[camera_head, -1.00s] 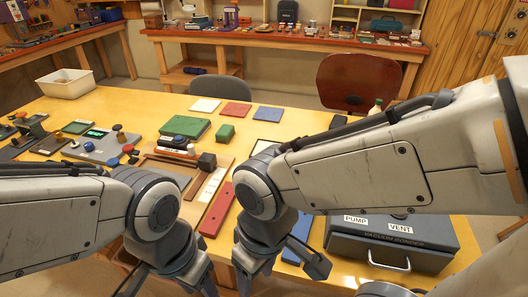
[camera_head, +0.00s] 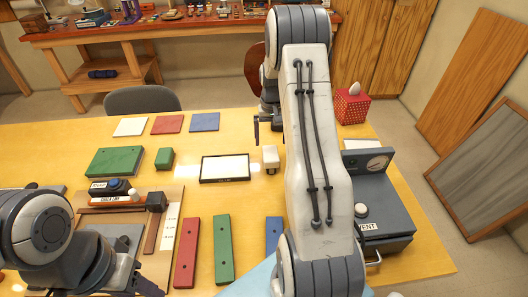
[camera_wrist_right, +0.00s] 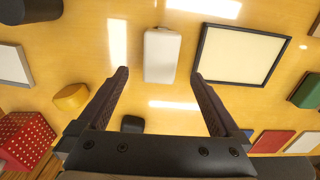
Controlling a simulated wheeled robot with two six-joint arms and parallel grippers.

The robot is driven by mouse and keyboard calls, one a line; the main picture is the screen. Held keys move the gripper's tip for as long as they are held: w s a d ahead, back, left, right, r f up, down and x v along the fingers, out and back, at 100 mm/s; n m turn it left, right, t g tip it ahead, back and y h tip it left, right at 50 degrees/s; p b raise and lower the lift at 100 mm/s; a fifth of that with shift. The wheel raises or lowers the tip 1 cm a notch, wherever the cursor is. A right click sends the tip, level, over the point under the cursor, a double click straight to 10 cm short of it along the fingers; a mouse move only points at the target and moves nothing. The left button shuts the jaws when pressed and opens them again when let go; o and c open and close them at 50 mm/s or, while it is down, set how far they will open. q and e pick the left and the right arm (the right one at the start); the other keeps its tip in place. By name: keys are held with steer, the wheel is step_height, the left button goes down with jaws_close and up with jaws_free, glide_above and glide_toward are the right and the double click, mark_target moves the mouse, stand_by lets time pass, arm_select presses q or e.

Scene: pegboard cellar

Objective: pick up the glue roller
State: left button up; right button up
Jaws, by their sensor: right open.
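A small white, rounded block-like thing, probably the glue roller (camera_head: 270,158), lies on the yellow table just right of a black-framed white tray (camera_head: 224,168). In the right wrist view the white thing (camera_wrist_right: 162,55) shows whole, ahead of the fingertips and between their lines, not touched. My right gripper (camera_head: 267,128) reaches over the table just beyond it, fingers apart and empty; it also shows in the wrist view (camera_wrist_right: 160,78). My left gripper (camera_head: 125,280) is low at the left, and its jaws are unclear.
The framed tray (camera_wrist_right: 242,53) lies close beside the white thing. A red dotted box (camera_head: 351,105) and a dark vacuum device (camera_head: 375,205) stand to the right. Red (camera_head: 187,252) and green (camera_head: 224,248) bars lie nearer. The wrist view shows a yellow-orange piece (camera_wrist_right: 71,97).

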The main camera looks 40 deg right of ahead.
mark_target(271, 153)
steer(key=f, duration=0.2)
steer(key=f+p, duration=0.1)
steer(key=f, duration=0.1)
steer(key=shift+w+f, duration=0.2)
steer(key=shift+f, duration=0.15)
steer(key=shift+s+a+f+p, duration=0.15)
steer(key=shift+f+p, duration=0.2)
steer(key=shift+f, duration=0.25)
step_height(271, 153, down, 4)
steer(key=shift+s+r+p, duration=0.15)
steer(key=shift+r+p, duration=0.05)
steer(key=shift+p, duration=0.55)
steer(key=shift+f, duration=0.4)
steer(key=shift+c, duration=0.3)
jaws_close()
